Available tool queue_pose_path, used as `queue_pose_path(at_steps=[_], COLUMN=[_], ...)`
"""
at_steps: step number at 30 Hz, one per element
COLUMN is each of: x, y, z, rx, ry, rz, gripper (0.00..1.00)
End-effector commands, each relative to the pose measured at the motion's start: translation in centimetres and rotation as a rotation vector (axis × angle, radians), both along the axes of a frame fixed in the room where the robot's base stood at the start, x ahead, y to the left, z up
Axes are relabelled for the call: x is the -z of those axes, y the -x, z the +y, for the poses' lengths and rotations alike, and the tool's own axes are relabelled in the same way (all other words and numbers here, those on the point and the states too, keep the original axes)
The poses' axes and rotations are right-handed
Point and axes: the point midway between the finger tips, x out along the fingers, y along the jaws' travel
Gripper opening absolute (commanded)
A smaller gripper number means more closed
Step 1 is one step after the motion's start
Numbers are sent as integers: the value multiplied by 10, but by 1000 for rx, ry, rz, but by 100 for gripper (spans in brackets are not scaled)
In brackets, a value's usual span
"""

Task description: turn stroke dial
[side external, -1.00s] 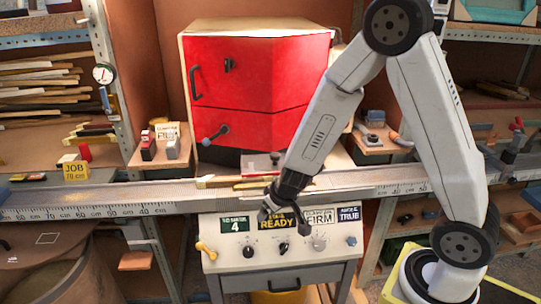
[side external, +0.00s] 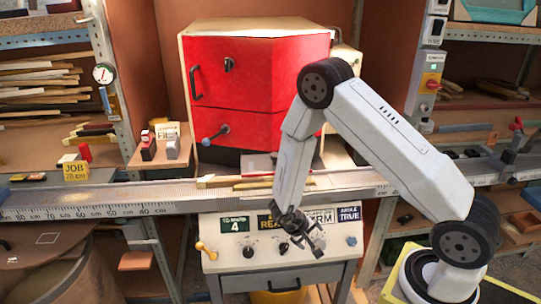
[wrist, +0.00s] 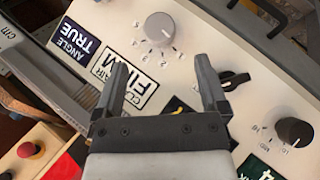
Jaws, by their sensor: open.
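The white control panel (side external: 300,262) carries several knobs below its label plates; I cannot read which is the stroke dial. A grey round dial (wrist: 160,28) with a number scale sits ahead of my fingers in the wrist view. A black selector switch (wrist: 235,80) lies just right of my right finger. A black dial (wrist: 293,130) with a scale is further right, and it also shows in the side view (side external: 248,251). My gripper (wrist: 162,72) is open and empty, pointing at the panel near the FIRM plate (wrist: 130,75). It also shows over the panel in the side view (side external: 300,232).
A TRUE plate (wrist: 72,47) sits left of the FIRM plate. A ruled rail (side external: 110,203) runs above the panel, with a thin strip of wood lying on it. A red cabinet (side external: 260,85) stands behind. A yellow lever (side external: 206,250) sticks out at the panel's left.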

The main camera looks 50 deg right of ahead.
Motion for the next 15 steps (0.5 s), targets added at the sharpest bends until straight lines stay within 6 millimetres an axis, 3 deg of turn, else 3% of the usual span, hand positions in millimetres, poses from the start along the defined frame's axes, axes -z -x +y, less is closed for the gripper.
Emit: queue_pose_path(at_steps=[15], x=[13], y=[5], z=[-8], rx=[4], ry=[2], rz=[11], gripper=[93])
